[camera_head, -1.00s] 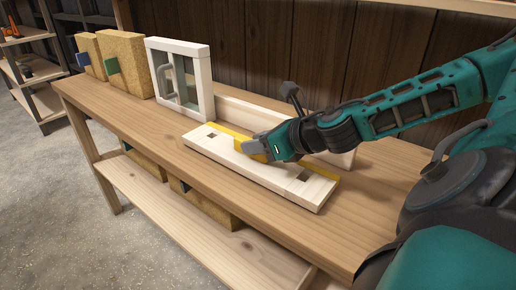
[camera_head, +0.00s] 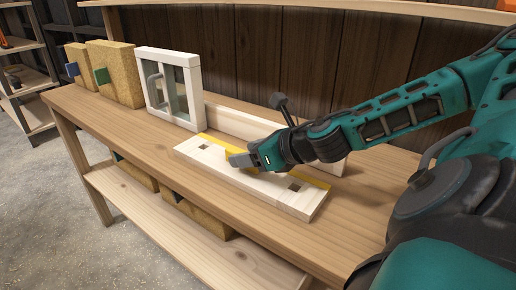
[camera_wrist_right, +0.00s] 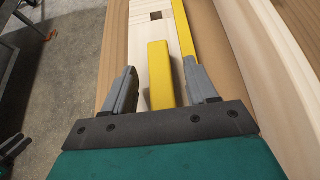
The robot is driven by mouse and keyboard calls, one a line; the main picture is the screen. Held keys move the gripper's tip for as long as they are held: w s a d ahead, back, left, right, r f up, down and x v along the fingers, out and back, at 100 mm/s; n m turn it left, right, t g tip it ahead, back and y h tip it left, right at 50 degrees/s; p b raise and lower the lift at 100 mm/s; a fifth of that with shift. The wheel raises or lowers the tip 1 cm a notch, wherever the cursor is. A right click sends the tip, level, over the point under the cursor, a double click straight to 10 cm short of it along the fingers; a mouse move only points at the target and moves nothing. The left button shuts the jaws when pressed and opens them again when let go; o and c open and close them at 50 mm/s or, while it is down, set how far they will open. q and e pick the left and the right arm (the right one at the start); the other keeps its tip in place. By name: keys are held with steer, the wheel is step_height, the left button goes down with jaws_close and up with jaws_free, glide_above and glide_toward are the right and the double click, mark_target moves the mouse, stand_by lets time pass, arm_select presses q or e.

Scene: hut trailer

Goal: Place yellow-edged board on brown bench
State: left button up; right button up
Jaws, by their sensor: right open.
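The yellow-edged board (camera_head: 295,198) is a long pale wooden piece with two square dark holes and a yellow strip along its far edge. It lies flat on the brown bench (camera_head: 130,122). A yellow grip block (camera_wrist_right: 160,75) stands out from the board's middle. My right gripper (camera_head: 238,158) is over the middle of the board. In the right wrist view my right gripper (camera_wrist_right: 162,88) is open, with one finger on each side of the yellow block and gaps showing.
A white-framed window piece (camera_head: 172,88) and tan blocks with coloured handles (camera_head: 118,74) stand at the bench's left. A long pale beam (camera_head: 238,122) stands just behind the board. The bench has a lower shelf (camera_head: 150,212). A dark plank wall closes off the back.

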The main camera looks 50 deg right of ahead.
steer(key=shift+s+d+r, duration=0.1)
steer(key=shift+s+r, duration=0.25)
steer(key=shift+s, duration=0.15)
steer(key=b+v, duration=0.1)
steer(key=v, duration=0.6)
steer(key=shift+s+r, duration=0.2)
steer(key=shift+s, duration=0.15)
steer(key=shift+s+d+r+p, duration=0.15)
steer(key=shift+s+r+p, duration=0.45)
steer(key=shift+p, duration=0.65)
steer(key=shift+s+d+r+p, duration=0.1)
steer(key=shift+r+p, duration=0.05)
steer(key=shift+p, duration=0.35)
arm_select(q)
steer(key=shift+s+a+r+y+p, duration=0.15)
steer(key=shift+s+a+r+p, duration=0.15)
steer(key=shift+a+r+p, duration=0.3)
steer(key=shift+s+a+r+y+p, duration=0.15)
steer(key=shift+s+a+r+p, duration=0.2)
steer(key=shift+p, duration=0.3)
arm_select(e)
steer(key=shift+s, duration=0.65)
arm_select(q)
steer(key=shift+a+f, duration=0.1)
steer(key=shift+a, duration=0.05)
steer(key=shift+w, duration=0.15)
arm_select(e)
steer(key=shift+a, duration=0.2)
